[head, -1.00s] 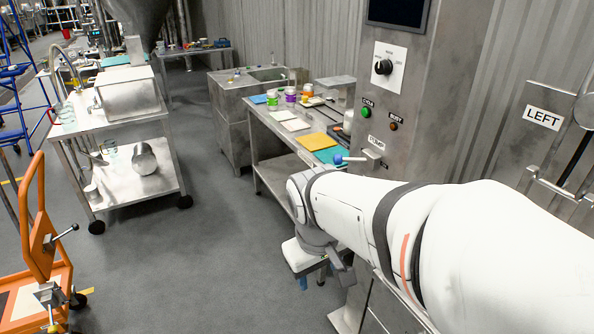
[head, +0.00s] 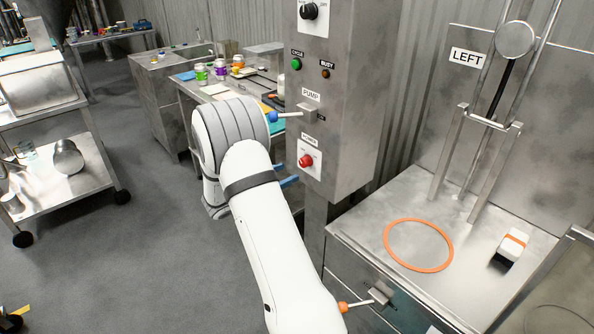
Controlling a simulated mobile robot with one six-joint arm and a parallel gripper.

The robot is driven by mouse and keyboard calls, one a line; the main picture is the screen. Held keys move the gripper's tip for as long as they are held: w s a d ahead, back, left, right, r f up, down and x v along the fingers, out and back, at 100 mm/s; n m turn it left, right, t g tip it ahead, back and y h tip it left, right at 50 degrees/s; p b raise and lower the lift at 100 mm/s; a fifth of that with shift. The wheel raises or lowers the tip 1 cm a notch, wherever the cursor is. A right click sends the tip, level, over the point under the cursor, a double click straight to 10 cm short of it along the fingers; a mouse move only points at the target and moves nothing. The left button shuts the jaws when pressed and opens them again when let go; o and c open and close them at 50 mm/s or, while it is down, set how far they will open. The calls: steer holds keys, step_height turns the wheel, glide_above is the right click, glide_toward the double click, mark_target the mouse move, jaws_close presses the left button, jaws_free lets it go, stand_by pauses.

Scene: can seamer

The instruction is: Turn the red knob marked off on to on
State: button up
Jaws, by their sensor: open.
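The red knob (head: 306,160) sits on a small white plate on the front of the steel control column, in the head view. It is below the PUMP label. My white arm rises from the bottom of the view and bends over to the left of the column. My gripper cannot be made out; it appears hidden behind my arm. Nothing of mine visibly touches the knob.
A blue-tipped pump lever (head: 273,117) sticks out left above the knob, close to my arm. A black dial (head: 310,11) and green button (head: 297,64) are higher up. A steel counter with an orange ring (head: 419,245) stands right. Open floor lies left.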

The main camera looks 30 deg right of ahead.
mark_target(302, 164)
steer(key=shift+n+t, duration=0.4)
steer(key=d, duration=0.2)
steer(key=w+d, duration=0.1)
steer(key=d, duration=0.2)
steer(key=w+d, duration=0.1)
steer(key=d, duration=0.1)
steer(key=shift+w+d+f, duration=0.1)
steer(key=shift+d+f, duration=0.3)
